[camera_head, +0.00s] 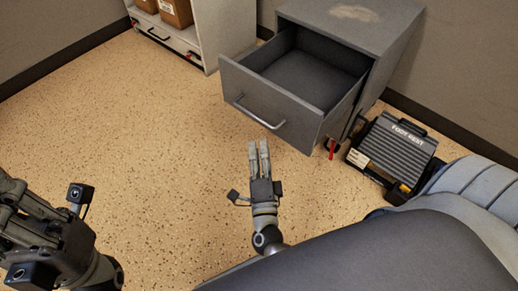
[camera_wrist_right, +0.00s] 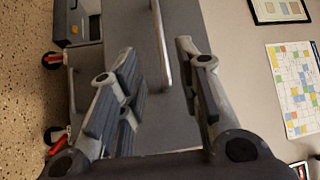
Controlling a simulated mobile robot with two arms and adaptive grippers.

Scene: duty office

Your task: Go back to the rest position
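My right gripper (camera_head: 259,150) is in front of the open drawer (camera_head: 240,87) of a grey cabinet (camera_head: 350,22). In the right wrist view its two fingers (camera_wrist_right: 155,62) stand apart with nothing between them. The drawer's metal handle (camera_wrist_right: 161,45) shows beyond the fingers, apart from them; the handle also shows in the head view (camera_head: 258,115). The drawer is pulled out and its visible inside looks empty. My left gripper (camera_head: 28,222) is at the lower left over the floor, partly cut off by the picture edge, and its finger opening is unclear.
A grey footrest (camera_head: 395,146) leans right of the cabinet. A white shelf unit (camera_head: 222,25) with cardboard boxes (camera_head: 176,11) stands at the back left. The speckled floor (camera_head: 120,120) is clear on the left. The wrist view shows a wall calendar (camera_wrist_right: 292,90).

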